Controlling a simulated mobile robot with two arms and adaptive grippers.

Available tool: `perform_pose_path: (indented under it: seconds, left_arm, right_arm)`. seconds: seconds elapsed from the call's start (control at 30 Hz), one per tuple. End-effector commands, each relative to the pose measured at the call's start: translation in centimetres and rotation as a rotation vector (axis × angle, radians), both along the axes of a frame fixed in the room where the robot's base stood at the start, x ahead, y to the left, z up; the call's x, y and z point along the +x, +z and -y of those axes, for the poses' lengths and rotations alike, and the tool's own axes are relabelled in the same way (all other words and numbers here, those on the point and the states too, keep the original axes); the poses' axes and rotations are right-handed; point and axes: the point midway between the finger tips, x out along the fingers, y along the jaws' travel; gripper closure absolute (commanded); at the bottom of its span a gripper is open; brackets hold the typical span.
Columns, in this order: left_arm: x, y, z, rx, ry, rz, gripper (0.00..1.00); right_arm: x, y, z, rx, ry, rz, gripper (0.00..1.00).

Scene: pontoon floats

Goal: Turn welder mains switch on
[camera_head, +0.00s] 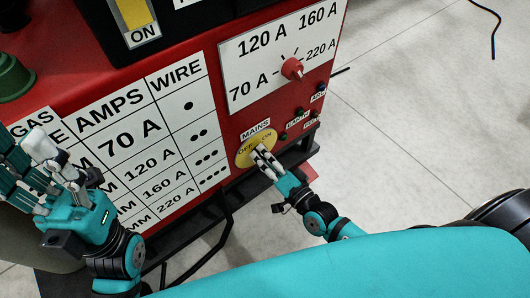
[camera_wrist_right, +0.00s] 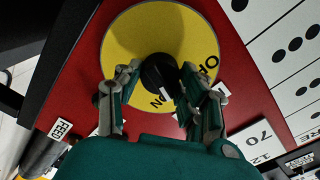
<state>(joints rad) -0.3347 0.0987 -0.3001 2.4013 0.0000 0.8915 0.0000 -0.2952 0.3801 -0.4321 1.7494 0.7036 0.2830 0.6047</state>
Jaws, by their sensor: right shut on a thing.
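The mains switch is a black knob (camera_wrist_right: 158,72) on a round yellow plate (camera_head: 243,151) marked OFF and ON, low on the red front of the welder. The yellow plate also shows in the right wrist view (camera_wrist_right: 140,30). My right gripper (camera_head: 258,151) is shut on the knob, with a finger on each side of it in the right wrist view (camera_wrist_right: 160,92). A small white mark shows on the knob near the lettering; its exact setting is hard to tell. My left gripper (camera_head: 30,155) is open and empty in front of the settings chart.
The red selector knob (camera_head: 292,68) sits on the white amps panel above the mains plate. Small lamps with labels (camera_head: 300,112) are to its right. The wire chart (camera_head: 150,135) fills the left front. Tiled floor at right is clear except for a black cable (camera_head: 490,30).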

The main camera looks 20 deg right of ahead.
Motion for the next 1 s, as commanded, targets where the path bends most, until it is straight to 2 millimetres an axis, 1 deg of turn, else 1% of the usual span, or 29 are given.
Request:
perform_pose_path:
  seconds: [0.2,0.5,0.7,1.0]
  left_arm:
    - [-0.11,0.23,-0.02,0.000,0.000,-0.010,0.60]
    - [-0.10,0.38,0.00,0.000,0.000,-0.010,0.60]
    - [-0.10,0.41,0.00,0.000,-0.001,-0.011,0.60]
    - [-0.09,0.43,0.00,0.000,-0.001,-0.011,0.60]
  right_arm:
    - [0.08,0.11,0.03,0.180,0.000,-0.064,0.93]
    - [0.07,0.04,0.01,0.370,0.000,-0.133,0.93]
    - [0.09,0.06,0.05,0.440,-0.001,-0.157,0.93]
    - [0.10,0.07,0.04,0.475,-0.001,-0.170,0.93]
